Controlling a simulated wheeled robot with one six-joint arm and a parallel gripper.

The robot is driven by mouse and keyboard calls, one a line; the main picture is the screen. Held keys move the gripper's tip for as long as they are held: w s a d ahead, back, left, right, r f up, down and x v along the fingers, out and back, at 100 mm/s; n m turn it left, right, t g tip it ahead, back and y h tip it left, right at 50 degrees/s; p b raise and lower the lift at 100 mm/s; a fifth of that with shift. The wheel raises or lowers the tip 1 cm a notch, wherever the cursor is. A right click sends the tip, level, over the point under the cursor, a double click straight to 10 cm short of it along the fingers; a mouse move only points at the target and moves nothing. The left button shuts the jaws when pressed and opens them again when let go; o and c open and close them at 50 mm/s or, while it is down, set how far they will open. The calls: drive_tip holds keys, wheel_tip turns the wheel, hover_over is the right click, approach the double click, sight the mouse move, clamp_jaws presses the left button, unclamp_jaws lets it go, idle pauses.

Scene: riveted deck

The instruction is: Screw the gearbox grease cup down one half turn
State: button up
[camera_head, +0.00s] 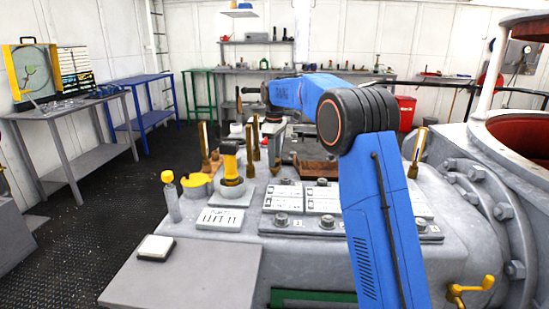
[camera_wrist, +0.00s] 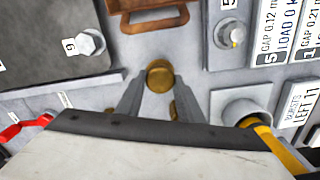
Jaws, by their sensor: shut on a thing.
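In the wrist view the brass grease cup (camera_wrist: 159,75) shows as a round, domed top over the grey deck. My gripper (camera_wrist: 160,84) has its two grey fingers on either side of the cup, shut on it. The cup's lower part and thread are hidden, so its seating cannot be told. More brass shows between the fingers, nearer the palm. In the head view my blue arm reaches over the grey housing (camera_head: 330,255); the fingers and cup cannot be clearly made out there.
A brown handle-like frame (camera_wrist: 155,20) lies just beyond the cup.

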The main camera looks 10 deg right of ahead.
drive_tip(key=m, duration=0.5)
drive_tip(key=shift+m, duration=0.3)
drive_tip(key=m, duration=0.5)
drive_tip(key=shift+w+r, duration=0.1)
drive_tip(key=m, duration=0.5)
drive_tip(key=shift+d+m, duration=0.1)
drive_tip(key=shift+m, duration=2.5)
drive_tip(key=o, duration=1.1)
wheel_tip(320, 180, up, 17)
drive_tip(key=shift+r, duration=0.15)
